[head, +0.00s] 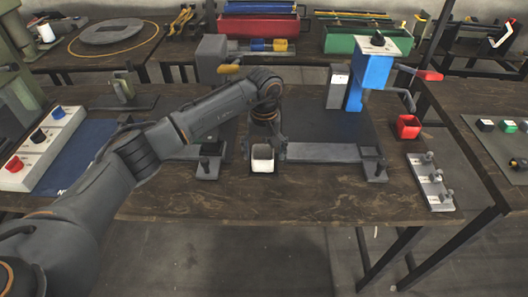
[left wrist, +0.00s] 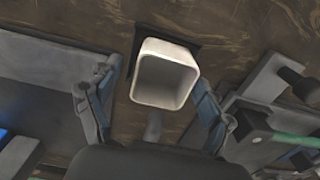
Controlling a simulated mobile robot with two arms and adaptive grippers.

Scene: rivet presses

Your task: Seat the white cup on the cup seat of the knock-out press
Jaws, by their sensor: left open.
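The white cup (head: 263,161) is a small square cup with an open top, upright near the front edge of the middle table. In the left wrist view the white cup (left wrist: 165,75) stands over a dark square patch. My left gripper (head: 265,143) is just above and behind the cup. In the left wrist view the fingers of my left gripper (left wrist: 153,105) are spread on either side of the cup, with gaps. A blue press (head: 370,78) with a red handle stands at the back right of the table. I cannot tell which fixture is the cup seat. My right gripper is not in view.
A grey bar (head: 318,152) lies right of the cup, with a small fixture (head: 374,165) at its end. A low dark fixture (head: 209,158) is left of the cup. The front table strip is clear.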

